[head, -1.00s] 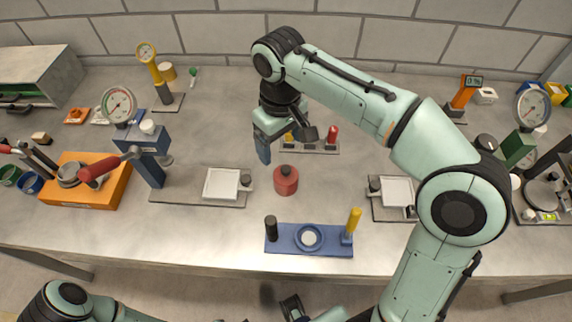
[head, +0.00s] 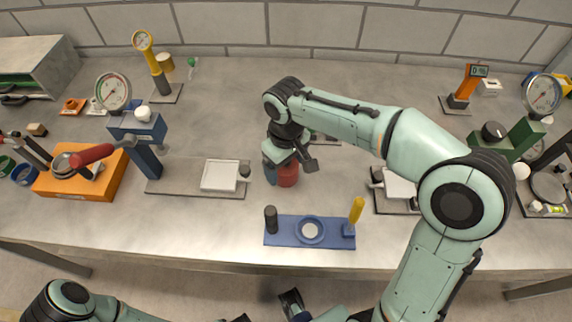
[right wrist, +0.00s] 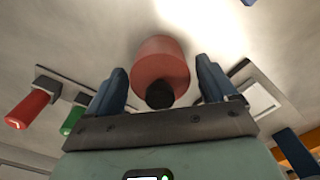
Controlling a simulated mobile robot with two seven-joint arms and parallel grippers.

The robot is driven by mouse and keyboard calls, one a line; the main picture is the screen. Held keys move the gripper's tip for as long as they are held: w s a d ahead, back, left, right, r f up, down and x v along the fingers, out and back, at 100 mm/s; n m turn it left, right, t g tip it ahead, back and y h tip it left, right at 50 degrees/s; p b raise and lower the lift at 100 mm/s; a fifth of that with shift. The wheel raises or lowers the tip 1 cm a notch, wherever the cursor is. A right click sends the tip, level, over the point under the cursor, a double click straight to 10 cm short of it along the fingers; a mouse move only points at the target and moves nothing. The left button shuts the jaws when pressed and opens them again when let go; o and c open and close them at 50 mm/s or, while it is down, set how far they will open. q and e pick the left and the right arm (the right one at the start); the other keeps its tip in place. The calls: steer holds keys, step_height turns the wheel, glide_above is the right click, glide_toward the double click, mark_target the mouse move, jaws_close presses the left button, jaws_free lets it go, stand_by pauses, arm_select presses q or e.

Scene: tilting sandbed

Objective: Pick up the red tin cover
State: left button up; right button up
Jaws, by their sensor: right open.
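The red tin cover (head: 289,177) is a round red piece standing on the grey bench, partly hidden by my right gripper in the head view. In the right wrist view the red cover (right wrist: 162,62) and its black knob (right wrist: 160,95) show between the two blue fingers. My right gripper (head: 279,172) is low at the cover, its fingers apart with gaps on both sides in the right wrist view (right wrist: 160,88). A dark, cut-off part at the bottom edge of the head view may be my left gripper (head: 293,304); its jaws cannot be made out.
A blue fixture (head: 277,239) with a ring, a black post and a yellow handle stands in front of the cover. A white square pan on a grey plate (head: 170,188) is to the left, and another white pan (head: 399,187) to the right. Bare bench lies around the cover.

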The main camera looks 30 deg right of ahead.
steer(key=c, duration=0.9)
